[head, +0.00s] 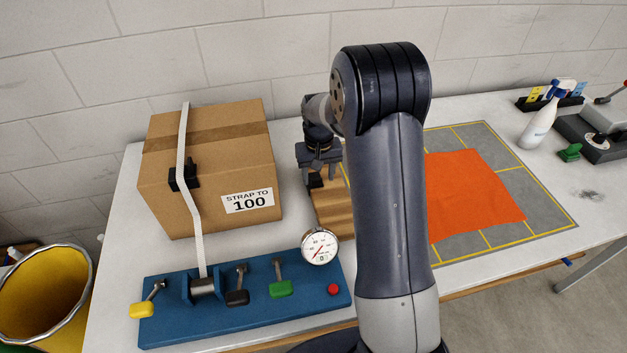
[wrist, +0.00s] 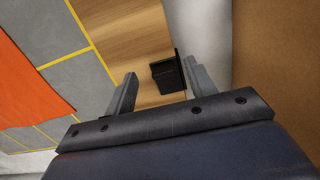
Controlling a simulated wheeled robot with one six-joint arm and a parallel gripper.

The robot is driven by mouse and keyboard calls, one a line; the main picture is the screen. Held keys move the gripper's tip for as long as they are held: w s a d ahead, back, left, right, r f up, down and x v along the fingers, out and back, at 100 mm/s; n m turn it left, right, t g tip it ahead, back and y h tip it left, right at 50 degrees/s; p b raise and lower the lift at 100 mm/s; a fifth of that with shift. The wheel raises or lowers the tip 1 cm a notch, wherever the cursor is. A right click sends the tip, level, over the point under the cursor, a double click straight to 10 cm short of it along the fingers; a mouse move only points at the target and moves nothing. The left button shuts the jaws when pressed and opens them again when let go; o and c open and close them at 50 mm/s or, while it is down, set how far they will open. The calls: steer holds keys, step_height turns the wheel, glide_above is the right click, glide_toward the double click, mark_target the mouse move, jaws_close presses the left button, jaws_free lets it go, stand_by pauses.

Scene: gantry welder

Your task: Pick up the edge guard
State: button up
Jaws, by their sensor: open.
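A black edge guard (wrist: 166,76) lies on a wooden board (wrist: 128,35), near the board's right edge in the wrist view. In the head view the guard (head: 315,181) shows as a small dark shape under my gripper (head: 318,168). My gripper (wrist: 160,75) is open. In the wrist view the guard shows between the fingers, closer to the right one, and nothing is gripped. I cannot tell how far above the guard the fingertips are. A second black guard (head: 190,182) sits on the edge of the cardboard box, at the white strap (head: 182,140).
The cardboard box (head: 215,140) stands left of my gripper. A blue strap-tensioner base (head: 170,326) with coloured levers and a gauge (head: 320,246) is in front. An orange cloth (head: 465,190) lies on a grey mat at right. A spray bottle (head: 541,122) stands beyond.

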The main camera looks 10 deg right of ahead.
steer(key=shift+w+a+f, duration=0.1)
steer(key=shift+w+f, duration=0.2)
steer(key=shift+f, duration=0.6)
steer(key=c, duration=1)
